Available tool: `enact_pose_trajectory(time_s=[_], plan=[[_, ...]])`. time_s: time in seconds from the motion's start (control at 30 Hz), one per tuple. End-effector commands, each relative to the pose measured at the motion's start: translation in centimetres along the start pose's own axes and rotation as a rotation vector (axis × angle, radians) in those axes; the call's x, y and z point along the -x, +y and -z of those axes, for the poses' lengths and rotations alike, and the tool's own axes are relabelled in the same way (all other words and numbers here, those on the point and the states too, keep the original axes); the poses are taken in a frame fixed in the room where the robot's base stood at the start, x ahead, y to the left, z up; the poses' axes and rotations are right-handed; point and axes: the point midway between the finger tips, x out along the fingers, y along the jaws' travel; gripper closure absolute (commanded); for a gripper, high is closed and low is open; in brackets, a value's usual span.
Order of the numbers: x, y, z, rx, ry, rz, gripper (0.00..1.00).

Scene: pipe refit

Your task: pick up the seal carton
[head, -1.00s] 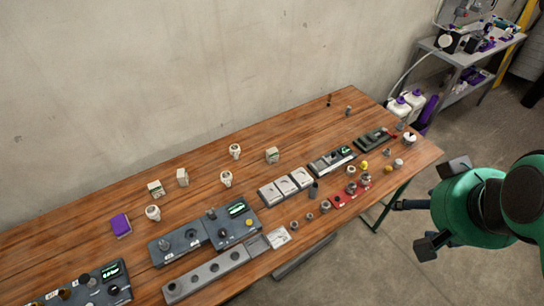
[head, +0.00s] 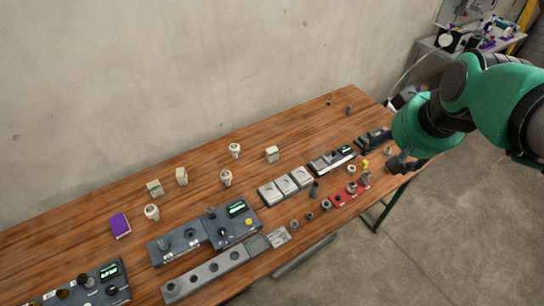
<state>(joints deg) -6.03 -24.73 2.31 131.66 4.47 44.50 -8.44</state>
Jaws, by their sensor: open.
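Three small pale cartons with green marks stand on the wooden table: one at the middle back (head: 272,154), one further left (head: 182,177), and one at the far left (head: 154,188). Their labels are too small to read, so I cannot tell which is the seal carton. My gripper (head: 392,154) is open above the table's right end, well to the right of all three cartons. It partly hides the items there, and its fingertips are hard to make out.
White fittings (head: 226,178) stand among the cartons, and a purple box (head: 120,225) lies at left. Grey control units (head: 236,222), a tray row (head: 285,186) and a red holder (head: 350,193) line the front. The back right of the wooden table (head: 310,125) is mostly clear.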

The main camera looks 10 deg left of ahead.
Motion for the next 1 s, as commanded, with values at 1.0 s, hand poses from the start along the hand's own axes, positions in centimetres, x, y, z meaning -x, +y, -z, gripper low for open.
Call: enact_pose_trajectory(time_s=[1.0], plan=[[-25.8,-12.2,16.2,0.304,-0.049,0.15,0.39]])
